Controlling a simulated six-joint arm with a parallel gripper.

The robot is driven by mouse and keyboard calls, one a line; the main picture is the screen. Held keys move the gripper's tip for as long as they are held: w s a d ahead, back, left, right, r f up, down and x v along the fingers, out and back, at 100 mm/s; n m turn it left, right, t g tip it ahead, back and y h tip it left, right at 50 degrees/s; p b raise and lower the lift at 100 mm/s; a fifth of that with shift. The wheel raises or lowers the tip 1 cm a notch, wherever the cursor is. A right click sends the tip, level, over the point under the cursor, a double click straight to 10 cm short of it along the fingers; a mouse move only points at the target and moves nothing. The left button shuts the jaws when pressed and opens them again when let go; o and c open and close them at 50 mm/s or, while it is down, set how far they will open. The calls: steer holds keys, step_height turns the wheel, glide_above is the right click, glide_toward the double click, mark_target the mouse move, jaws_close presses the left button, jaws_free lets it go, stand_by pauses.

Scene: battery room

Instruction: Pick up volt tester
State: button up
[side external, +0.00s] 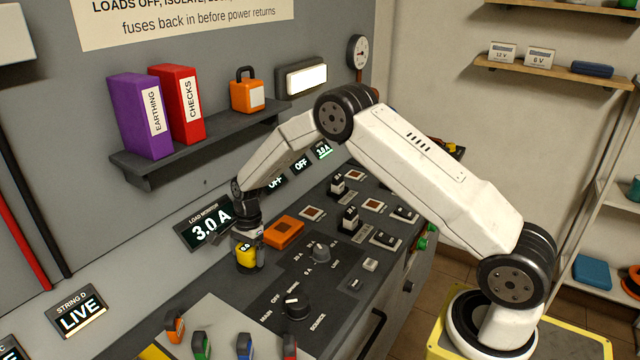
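A small yellow device with a dark display, which looks like the volt tester (246,257), is at the left part of the grey control bench, below the 3.0 A load monitor. My gripper (249,262) points down right at it, with dark finger parts beside its yellow body. The gripper partly hides the device. I cannot tell whether the fingers are closed on it, or whether it rests on the bench or is slightly lifted.
An orange block (284,232) lies just right of the gripper. A rotary selector (319,252), a black main knob (295,305) and several fuse holders crowd the bench. Coloured clips (201,345) stand at the front left. A wall shelf (200,140) with binders hangs above.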

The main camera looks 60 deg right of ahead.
steer(key=c, duration=1)
steer(key=shift+c, duration=0.2)
steer(key=shift+r, duration=0.1)
steer(key=shift+r, duration=0.8)
steer(key=s+r, duration=1.1)
steer(key=s, duration=0.3)
steer(key=shift+a, duration=0.2)
steer(key=shift+r, duration=0.1)
